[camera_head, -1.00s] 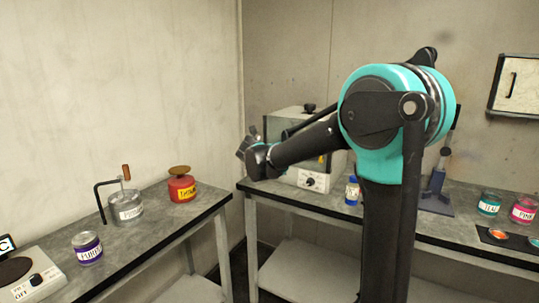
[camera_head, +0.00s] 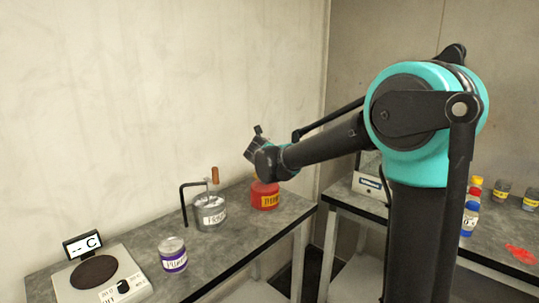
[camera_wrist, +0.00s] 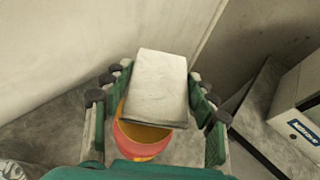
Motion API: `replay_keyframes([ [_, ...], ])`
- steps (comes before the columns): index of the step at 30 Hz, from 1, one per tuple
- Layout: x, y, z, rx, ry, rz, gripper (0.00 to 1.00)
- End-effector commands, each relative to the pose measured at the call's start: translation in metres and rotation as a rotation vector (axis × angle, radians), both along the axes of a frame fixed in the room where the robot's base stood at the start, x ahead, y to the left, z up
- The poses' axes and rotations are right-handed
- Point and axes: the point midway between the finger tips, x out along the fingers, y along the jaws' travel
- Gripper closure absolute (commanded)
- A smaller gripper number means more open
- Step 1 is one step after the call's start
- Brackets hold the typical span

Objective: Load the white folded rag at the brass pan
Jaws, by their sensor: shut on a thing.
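My gripper (camera_wrist: 158,96) is shut on the white folded rag (camera_wrist: 158,82), a pale block between its fingers in the wrist view. Below and partly behind the rag, the brass pan (camera_wrist: 150,133) shows as a yellow-brown dish on top of a red can (camera_wrist: 140,150). The rag covers part of the pan's far side, and I cannot tell the gap between them. In the head view my gripper (camera_head: 257,148) is above the red can (camera_head: 264,196) on the left bench and hides the pan. The rag is not clearly visible there.
Left of the red can on the left bench (camera_head: 232,240) stand a glass jar (camera_head: 211,214) with a bent black tube, a purple-labelled tin (camera_head: 172,255) and a hot plate (camera_head: 103,285). A wall rises close behind. A second bench (camera_head: 500,255) holds several small containers.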

Motion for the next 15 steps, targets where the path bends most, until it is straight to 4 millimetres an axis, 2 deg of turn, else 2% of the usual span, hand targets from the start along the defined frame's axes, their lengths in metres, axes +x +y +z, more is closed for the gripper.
replay_keyframes([
  [5, 0.000, 0.001, -0.008, 0.000, 0.000, 0.002, 0.62],
  [15, 0.000, 0.001, -0.041, -0.001, 0.000, 0.001, 0.62],
])
